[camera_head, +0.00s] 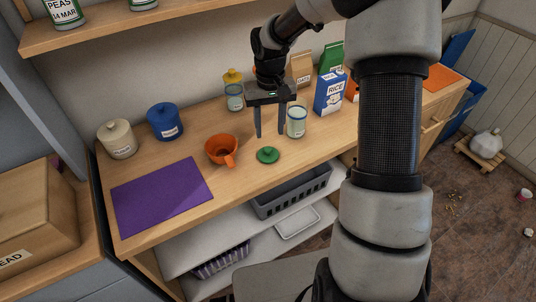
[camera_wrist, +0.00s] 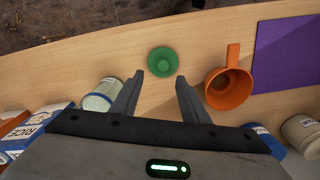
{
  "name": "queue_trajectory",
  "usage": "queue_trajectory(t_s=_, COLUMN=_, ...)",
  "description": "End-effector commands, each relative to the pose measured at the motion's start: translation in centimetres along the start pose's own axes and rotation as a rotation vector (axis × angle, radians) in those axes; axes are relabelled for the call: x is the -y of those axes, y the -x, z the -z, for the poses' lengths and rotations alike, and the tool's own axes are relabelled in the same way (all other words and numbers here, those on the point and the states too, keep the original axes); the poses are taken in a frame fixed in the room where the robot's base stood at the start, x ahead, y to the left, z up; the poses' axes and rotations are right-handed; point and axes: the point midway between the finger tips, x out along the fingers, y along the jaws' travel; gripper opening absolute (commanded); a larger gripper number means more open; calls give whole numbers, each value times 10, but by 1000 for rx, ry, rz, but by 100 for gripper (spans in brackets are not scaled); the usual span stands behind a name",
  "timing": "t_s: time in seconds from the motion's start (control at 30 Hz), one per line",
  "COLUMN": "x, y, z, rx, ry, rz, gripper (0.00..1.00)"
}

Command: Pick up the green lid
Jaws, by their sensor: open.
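The green lid (camera_head: 268,155) lies flat on the wooden counter near its front edge, with a small knob on top. It also shows in the wrist view (camera_wrist: 163,61), just beyond the fingertips and roughly centred between them. My gripper (camera_head: 270,135) is open and empty, pointing down above the counter, behind the lid in the head view. In the wrist view my gripper (camera_wrist: 160,80) has its two fingers spread apart, and neither touches the lid.
An orange mug (camera_head: 220,149) stands left of the lid. A glass jar (camera_head: 297,121) stands close to the right finger. A rice box (camera_head: 330,93) is further right. A purple mat (camera_head: 162,193) lies at left. Blue (camera_head: 165,121) and cream (camera_head: 117,139) canisters stand behind it.

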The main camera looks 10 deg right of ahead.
Motion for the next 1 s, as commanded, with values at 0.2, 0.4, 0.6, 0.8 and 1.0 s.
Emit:
queue_trajectory(t_s=0.2, x=0, y=-16, z=0, rx=0, ry=1, rz=0, gripper=41)
queue_trajectory(t_s=0.4, x=4, y=-35, z=-3, rx=2, ry=2, rz=1, gripper=41)
queue_trajectory(t_s=0.6, x=5, y=-64, z=-4, rx=1, ry=1, rz=0, gripper=41)
queue_trajectory(t_s=0.8, x=5, y=-67, z=-3, rx=-2, ry=0, rz=-1, gripper=41)
queue_trajectory(t_s=1.0, x=5, y=-67, z=-3, rx=-1, ry=1, rz=-1, gripper=18)
